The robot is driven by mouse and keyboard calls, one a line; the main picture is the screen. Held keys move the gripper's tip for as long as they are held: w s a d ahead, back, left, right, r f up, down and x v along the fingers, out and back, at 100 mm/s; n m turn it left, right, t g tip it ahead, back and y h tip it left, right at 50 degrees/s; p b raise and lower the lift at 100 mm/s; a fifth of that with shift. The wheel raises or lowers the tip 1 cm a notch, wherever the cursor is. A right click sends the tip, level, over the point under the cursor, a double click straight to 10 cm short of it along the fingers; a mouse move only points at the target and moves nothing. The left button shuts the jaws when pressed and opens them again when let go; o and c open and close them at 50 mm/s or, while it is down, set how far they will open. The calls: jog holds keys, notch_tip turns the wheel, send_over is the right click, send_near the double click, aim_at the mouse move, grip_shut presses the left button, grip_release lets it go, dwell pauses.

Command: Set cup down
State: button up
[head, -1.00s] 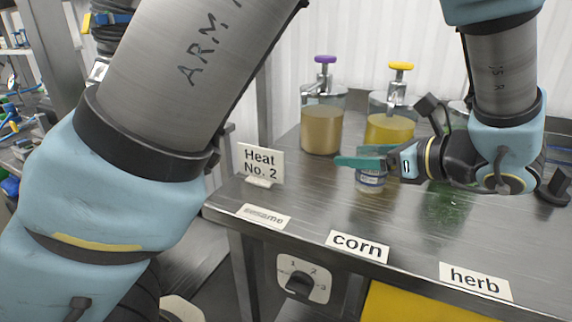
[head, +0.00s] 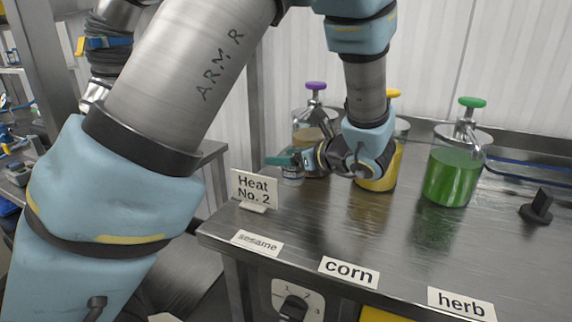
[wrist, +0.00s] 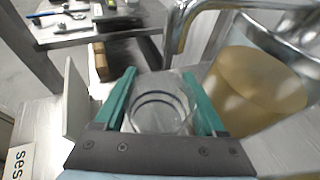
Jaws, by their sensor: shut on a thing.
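The clear, see-through cup (wrist: 160,112) is between the green fingers of my gripper (wrist: 160,88), which is shut on its sides. It looks upright in the wrist view and I see no clear filling in it. In the head view the cup (head: 292,177) shows below the fingers of my gripper (head: 284,160), at the front left of the purple-topped dispenser (head: 312,130). Whether its base touches the steel counter (head: 310,225) cannot be told. The tan-filled dispenser (wrist: 258,88) stands close to the right of the cup in the wrist view.
A yellow dispenser (head: 378,180) is partly behind my wrist. A green dispenser (head: 455,175) stands to its right. The "Heat No. 2" sign (head: 254,187) stands near the counter's left end. Labels sesame (head: 257,243), corn (head: 349,271) and herb (head: 462,304) line the front edge. The counter's front is clear.

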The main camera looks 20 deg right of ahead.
aim_at(286, 168)
jog(key=shift+s+d+f, duration=0.1)
jog(key=shift+s+f, duration=0.05)
jog(key=shift+f, duration=1.2)
jog(key=shift+f, duration=0.2)
jog(key=o, duration=1.3)
jog(key=shift+r, duration=0.15)
jog(key=shift+r, duration=0.15)
jog(key=b+v, duration=0.2)
jog(key=v, duration=1)
